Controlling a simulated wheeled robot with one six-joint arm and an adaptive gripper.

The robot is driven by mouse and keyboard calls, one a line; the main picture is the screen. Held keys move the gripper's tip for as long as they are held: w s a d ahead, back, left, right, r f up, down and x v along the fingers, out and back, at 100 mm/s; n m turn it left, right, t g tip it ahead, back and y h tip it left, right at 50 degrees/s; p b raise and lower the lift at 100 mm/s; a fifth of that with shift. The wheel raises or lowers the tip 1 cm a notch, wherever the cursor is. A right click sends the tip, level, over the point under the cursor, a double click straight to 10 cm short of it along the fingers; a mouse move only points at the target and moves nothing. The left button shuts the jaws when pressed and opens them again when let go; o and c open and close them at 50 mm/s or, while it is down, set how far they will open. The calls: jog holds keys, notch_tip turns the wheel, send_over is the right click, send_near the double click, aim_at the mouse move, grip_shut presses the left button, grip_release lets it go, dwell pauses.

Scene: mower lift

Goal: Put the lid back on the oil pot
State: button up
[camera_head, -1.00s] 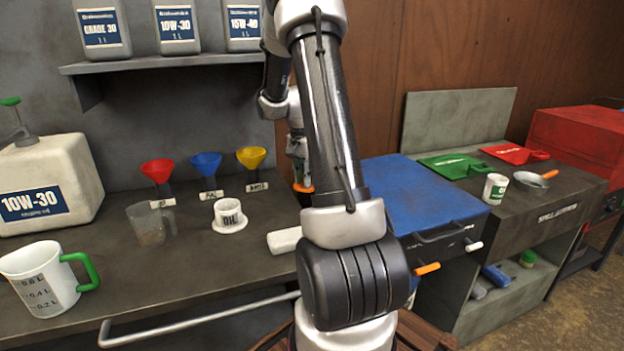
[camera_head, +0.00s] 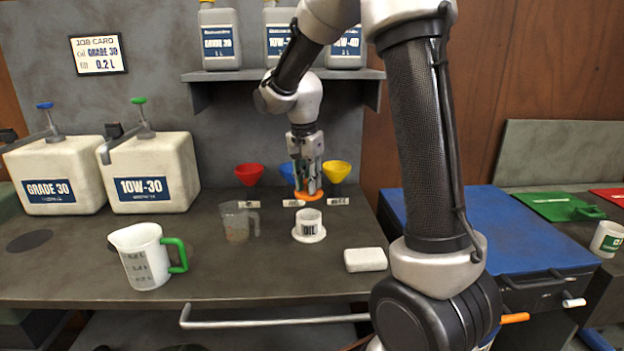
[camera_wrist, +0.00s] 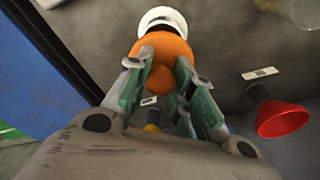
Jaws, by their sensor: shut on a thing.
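The oil pot (camera_head: 308,232) is a small white pot marked OIL on a white saucer, upright on the grey bench. Its top looks open. My gripper (camera_head: 308,182) points down and is shut on the orange lid (camera_head: 309,196). In the head view the lid appears just above and behind the pot, apart from it. In the wrist view the orange lid (camera_wrist: 166,50) sits between the green-padded fingers of my gripper (camera_wrist: 158,82). The white pot (camera_wrist: 162,17) shows partly beyond it, with the lid covering some of it.
Red (camera_head: 249,174), blue and yellow (camera_head: 336,172) funnels stand behind, the blue one partly hidden by my gripper. A clear beaker (camera_head: 239,221) is left of the pot, a white block (camera_head: 365,260) right. A white jug (camera_head: 141,257) with green handle stands front left.

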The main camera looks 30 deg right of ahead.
notch_tip(320, 180, down, 6)
dwell(0.5)
jog(key=shift+f, duration=0.15)
dwell(1.9)
jog(key=o, duration=1.5)
jog(key=shift+r, duration=3.5)
grip_shut()
